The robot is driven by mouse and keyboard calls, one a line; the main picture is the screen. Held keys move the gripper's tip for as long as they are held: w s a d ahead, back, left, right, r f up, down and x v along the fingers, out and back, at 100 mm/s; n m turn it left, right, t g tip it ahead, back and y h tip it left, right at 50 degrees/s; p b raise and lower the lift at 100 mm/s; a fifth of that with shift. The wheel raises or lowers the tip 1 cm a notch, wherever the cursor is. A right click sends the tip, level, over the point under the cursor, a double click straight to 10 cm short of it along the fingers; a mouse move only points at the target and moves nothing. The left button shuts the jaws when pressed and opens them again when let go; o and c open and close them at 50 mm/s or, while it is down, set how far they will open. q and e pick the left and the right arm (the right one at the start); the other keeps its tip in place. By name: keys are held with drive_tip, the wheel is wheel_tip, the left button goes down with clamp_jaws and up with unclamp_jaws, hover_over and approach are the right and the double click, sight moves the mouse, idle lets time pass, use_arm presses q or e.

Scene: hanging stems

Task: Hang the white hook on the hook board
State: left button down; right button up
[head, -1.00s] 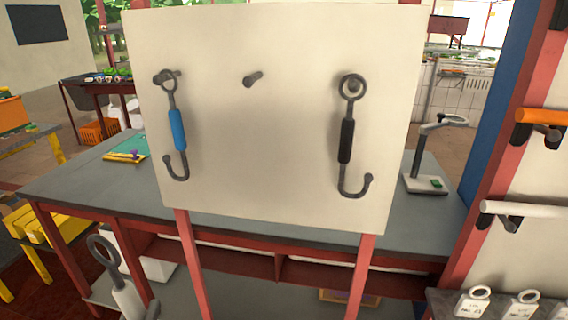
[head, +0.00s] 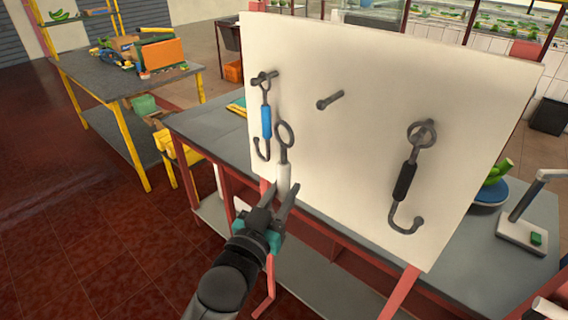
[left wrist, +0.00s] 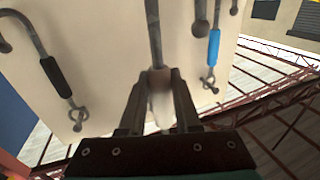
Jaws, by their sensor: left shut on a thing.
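The white hook has a white grip (head: 283,178) and a grey ring on top (head: 284,135). My left gripper (head: 282,190) is shut on its white grip and holds it upright in front of the hook board (head: 370,60), near its lower left part. The ring appears just right of the blue hook (head: 266,121). The bare middle peg (head: 330,99) is up and right of the ring. The black hook (head: 405,180) hangs on the right peg. The left wrist view shows the white grip (left wrist: 160,95) between the fingers. My right gripper is not in view.
A grey table (head: 205,130) stands behind the board. A white stand (head: 522,230) and a blue scale or bowl (head: 488,192) are at right. A yellow-legged table (head: 95,80) with boxes is at far left.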

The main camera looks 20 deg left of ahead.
use_arm(q)
drive_tip(key=shift+w+a+r, duration=0.1)
drive_tip(key=shift+w+r, duration=0.3)
drive_tip(key=shift+r, duration=0.2)
drive_tip(key=w+d+b, duration=0.2)
drive_tip(key=w, duration=0.4)
drive_tip(key=shift+w+d, duration=0.15)
drive_tip(key=shift+d, duration=0.05)
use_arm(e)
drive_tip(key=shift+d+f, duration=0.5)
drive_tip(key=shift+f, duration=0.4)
use_arm(q)
drive_tip(key=shift+w, duration=0.1)
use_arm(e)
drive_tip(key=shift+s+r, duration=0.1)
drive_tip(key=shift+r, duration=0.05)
use_arm(q)
drive_tip(key=shift+w+d, duration=0.3)
drive_tip(key=shift+w, duration=0.5)
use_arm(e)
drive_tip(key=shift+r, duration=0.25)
